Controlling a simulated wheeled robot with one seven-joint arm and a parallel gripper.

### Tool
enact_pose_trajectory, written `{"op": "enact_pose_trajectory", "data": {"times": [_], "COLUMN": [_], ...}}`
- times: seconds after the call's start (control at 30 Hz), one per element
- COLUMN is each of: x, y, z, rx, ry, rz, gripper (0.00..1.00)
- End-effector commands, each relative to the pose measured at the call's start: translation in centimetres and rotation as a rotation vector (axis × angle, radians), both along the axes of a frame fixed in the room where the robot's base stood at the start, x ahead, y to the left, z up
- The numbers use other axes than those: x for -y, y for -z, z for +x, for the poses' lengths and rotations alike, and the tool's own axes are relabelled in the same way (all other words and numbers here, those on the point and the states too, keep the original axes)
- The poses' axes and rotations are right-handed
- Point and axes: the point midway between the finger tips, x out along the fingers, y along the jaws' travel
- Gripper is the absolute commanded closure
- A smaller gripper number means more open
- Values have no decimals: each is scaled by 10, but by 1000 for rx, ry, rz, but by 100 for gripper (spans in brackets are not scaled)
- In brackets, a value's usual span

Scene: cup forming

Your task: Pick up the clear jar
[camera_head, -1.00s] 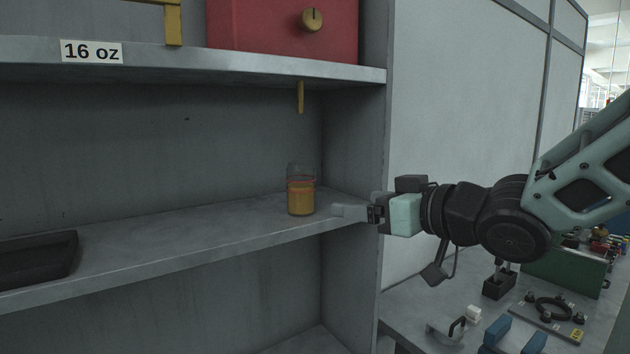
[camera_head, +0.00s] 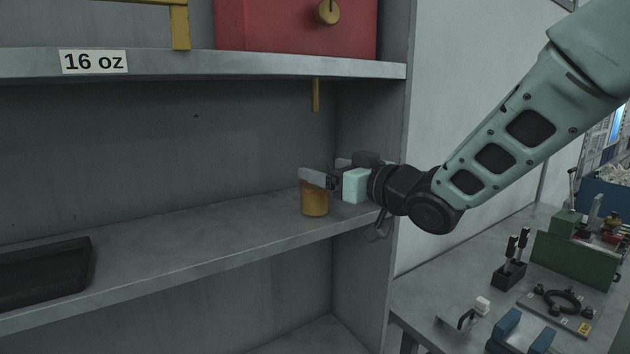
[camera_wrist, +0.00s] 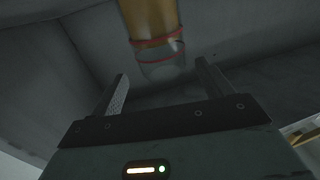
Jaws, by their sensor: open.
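The clear jar (camera_head: 314,201) stands upright on the middle shelf near its right end, below a thin yellow spout. Amber contents fill its lower part, and its top is hidden behind my gripper in the head view. My gripper (camera_head: 318,178) is at the height of the jar's upper part, with a finger crossing in front of it. In the wrist view the jar (camera_wrist: 158,45) shows its amber contents, red bands and clear end. It lies ahead of my open fingers (camera_wrist: 160,85), roughly centred between them.
The shelf (camera_head: 200,247) has a black tray (camera_head: 45,272) at its left end and bare space between. A red box (camera_head: 295,25) sits on the upper shelf (camera_head: 200,68) above. The cabinet's right wall (camera_head: 372,110) is close to my gripper. A cluttered bench (camera_head: 450,280) stands at right.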

Motion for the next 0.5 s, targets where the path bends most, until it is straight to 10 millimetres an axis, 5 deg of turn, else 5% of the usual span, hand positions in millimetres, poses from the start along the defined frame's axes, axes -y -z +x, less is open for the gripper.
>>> {"op": "enact_pose_trajectory", "data": {"times": [0.5], "x": [-39], "y": [-1], "z": [32], "rx": [-1], "ry": [-1], "rz": [-1], "gripper": [21]}}
